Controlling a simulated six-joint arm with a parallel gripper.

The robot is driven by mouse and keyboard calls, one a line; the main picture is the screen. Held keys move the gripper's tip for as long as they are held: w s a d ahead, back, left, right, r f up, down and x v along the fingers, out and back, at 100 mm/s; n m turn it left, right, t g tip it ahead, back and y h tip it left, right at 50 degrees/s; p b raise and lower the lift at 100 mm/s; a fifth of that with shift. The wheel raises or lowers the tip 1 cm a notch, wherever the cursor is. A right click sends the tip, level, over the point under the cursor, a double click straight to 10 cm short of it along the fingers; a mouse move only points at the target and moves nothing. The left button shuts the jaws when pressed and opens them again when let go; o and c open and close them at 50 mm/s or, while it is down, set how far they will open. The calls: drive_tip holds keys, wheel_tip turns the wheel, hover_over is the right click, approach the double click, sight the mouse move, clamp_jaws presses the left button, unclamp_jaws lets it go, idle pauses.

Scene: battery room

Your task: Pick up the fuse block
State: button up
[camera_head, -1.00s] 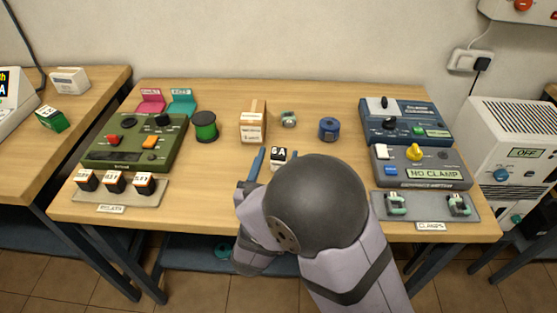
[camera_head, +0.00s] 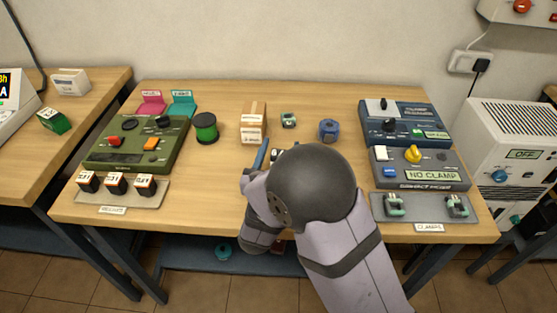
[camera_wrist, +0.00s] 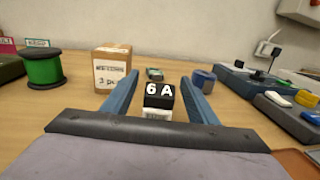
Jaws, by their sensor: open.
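The fuse block (camera_wrist: 159,96) is a small block with a black top marked "6 A" in white and a pale lower part. It stands on the wooden table, between the two blue fingers of my gripper (camera_wrist: 160,82) in the wrist view. The fingers are open, one on each side of it, with a visible gap at least at the tips. In the head view my arm hides most of the block (camera_head: 276,154). There only the left finger of my gripper (camera_head: 268,153) shows clearly.
A cardboard box (camera_head: 253,136) stands just behind and left of my gripper. A green spool (camera_head: 205,128), a small green-grey part (camera_head: 289,120) and a blue ring-shaped part (camera_head: 329,130) are nearby. Consoles stand at left (camera_head: 128,155) and right (camera_head: 420,167).

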drive_tip(key=shift+w+d, duration=0.15)
drive_tip(key=shift+w, duration=1.05)
drive_tip(key=shift+c, duration=0.3)
drive_tip(key=c, duration=1.1)
drive_tip(key=shift+r, duration=0.1)
